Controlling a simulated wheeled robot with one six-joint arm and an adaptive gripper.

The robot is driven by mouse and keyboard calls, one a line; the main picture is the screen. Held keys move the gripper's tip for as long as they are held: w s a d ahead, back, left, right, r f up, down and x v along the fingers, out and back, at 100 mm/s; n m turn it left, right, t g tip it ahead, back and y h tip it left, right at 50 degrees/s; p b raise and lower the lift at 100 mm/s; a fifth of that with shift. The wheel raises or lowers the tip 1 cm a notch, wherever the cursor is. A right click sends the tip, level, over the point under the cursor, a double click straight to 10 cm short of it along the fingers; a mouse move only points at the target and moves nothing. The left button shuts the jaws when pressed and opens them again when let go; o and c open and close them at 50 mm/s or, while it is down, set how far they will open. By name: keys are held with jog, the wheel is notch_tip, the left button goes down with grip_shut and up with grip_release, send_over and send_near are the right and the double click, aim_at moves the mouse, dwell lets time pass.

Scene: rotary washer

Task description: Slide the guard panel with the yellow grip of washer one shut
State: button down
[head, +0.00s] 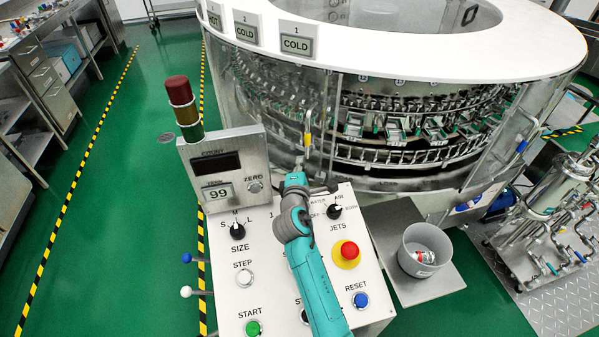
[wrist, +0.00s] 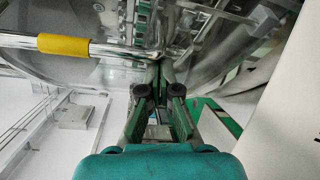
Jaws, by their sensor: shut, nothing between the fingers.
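The washer (head: 400,48) is a round machine with a white top ring and clear curved guard panels. The yellow grip (head: 307,139) is on an upright metal bar at its front, at a clear guard panel (head: 285,105). In the wrist view the yellow grip (wrist: 63,44) is a sleeve on a shiny bar at upper left. My gripper (wrist: 160,70) is shut and empty, its fingertips to the right of the yellow sleeve, close to the bar's end; I cannot tell whether they touch it.
A control console (head: 270,285) with knobs and buttons stands below my arm. A signal tower (head: 182,105) rises at its left. A grey bin (head: 424,250) sits on a plate at right. A blue grip (head: 522,146) is on another bar. Green floor is free at left.

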jog(key=shift+w, duration=0.5)
